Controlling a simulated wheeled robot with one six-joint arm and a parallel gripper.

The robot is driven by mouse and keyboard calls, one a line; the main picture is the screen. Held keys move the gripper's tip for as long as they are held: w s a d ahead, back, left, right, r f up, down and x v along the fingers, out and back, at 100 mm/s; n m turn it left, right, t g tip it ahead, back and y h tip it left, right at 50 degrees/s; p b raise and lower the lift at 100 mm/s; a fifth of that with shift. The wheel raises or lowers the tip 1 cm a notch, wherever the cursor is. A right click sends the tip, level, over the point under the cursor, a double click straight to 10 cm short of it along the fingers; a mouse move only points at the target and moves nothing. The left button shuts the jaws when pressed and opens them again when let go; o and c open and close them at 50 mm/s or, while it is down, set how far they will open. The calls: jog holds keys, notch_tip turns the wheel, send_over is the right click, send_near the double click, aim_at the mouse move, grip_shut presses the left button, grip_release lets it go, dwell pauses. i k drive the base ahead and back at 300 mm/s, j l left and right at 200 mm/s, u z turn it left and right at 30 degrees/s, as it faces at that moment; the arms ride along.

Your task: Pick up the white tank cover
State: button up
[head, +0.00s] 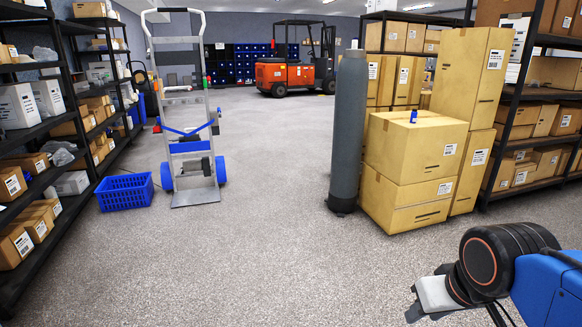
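A tall grey tank (346,130) stands upright on the floor right of the middle, close against the left side of the stacked boxes. A small pale piece (355,45) shows at its top, too small to tell whether it is the white tank cover. I see no other clear white cover. The end of my arm with my gripper (418,306) is at the bottom right, well in front of the tank and boxes. Its fingers are too little shown to tell whether they are open or shut.
Cardboard boxes (415,150) with a small blue item (413,116) on top stand beside the tank. A hand truck (192,130) and a blue basket (125,192) are at left. Shelves line both sides. An orange forklift (290,73) is far back. The middle floor is clear.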

aim_at(354, 42)
jog(key=i, duration=3.4)
